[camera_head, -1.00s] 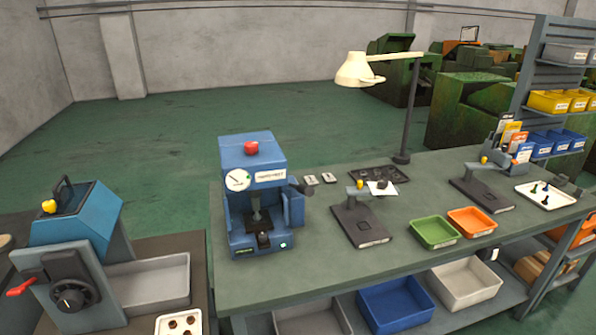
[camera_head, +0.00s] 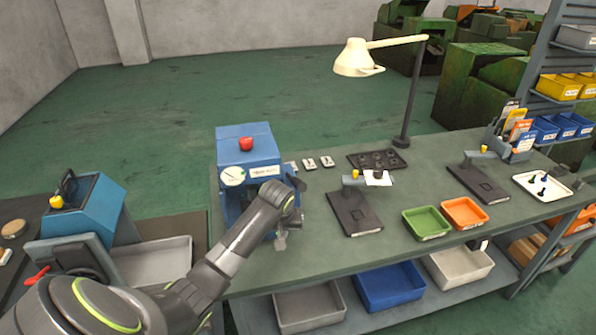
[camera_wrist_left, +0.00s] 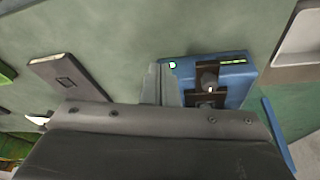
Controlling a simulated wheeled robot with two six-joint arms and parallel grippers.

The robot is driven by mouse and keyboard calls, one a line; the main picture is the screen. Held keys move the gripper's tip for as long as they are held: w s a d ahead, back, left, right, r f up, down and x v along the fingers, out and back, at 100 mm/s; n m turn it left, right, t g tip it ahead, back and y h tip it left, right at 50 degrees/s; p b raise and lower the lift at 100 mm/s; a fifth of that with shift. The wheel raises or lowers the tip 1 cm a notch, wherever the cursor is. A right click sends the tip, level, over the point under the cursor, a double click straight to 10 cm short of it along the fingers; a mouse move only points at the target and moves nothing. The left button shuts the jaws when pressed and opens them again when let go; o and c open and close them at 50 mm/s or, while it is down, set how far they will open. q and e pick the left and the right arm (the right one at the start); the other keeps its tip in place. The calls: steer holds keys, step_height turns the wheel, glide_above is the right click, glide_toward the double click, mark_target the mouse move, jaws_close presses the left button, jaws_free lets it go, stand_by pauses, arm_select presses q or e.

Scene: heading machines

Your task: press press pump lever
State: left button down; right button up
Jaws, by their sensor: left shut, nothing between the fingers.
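The blue press (camera_head: 247,150) stands at the left end of the grey-green workbench, with a red button (camera_head: 246,144) on top and a round white gauge (camera_head: 233,176) on its front. A dark part (camera_head: 297,183) sticks out at its upper right side; I cannot tell for sure whether this is the pump lever. My left gripper (camera_head: 281,240) is shut and empty, pointing down in front of the press's right side. My left forearm hides much of the press front. The press base (camera_wrist_left: 232,80) shows in the left wrist view, right of the fingers. My right gripper is out of view.
A dark plate fixture (camera_head: 355,213), a green tray (camera_head: 426,223) and an orange tray (camera_head: 464,213) lie to the right on the bench. A lamp (camera_head: 357,58) stands behind. Another blue machine (camera_head: 90,205) stands left across a gap.

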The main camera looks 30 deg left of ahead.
arm_select(q)
steer(key=w+a+r+n, duration=0.1)
steer(key=w+r, duration=0.2)
steer(key=r, duration=0.5)
steer(key=w+a+r+n+p, duration=0.1)
steer(key=w+r+n, duration=0.1)
steer(key=r, duration=0.6)
steer(key=w+a+r+n, duration=0.1)
steer(key=w+r, duration=0.3)
steer(key=r, duration=0.4)
steer(key=shift+w+a+r+n, duration=0.15)
steer(key=shift+w+a+n, duration=0.05)
steer(key=shift+a+n, duration=0.15)
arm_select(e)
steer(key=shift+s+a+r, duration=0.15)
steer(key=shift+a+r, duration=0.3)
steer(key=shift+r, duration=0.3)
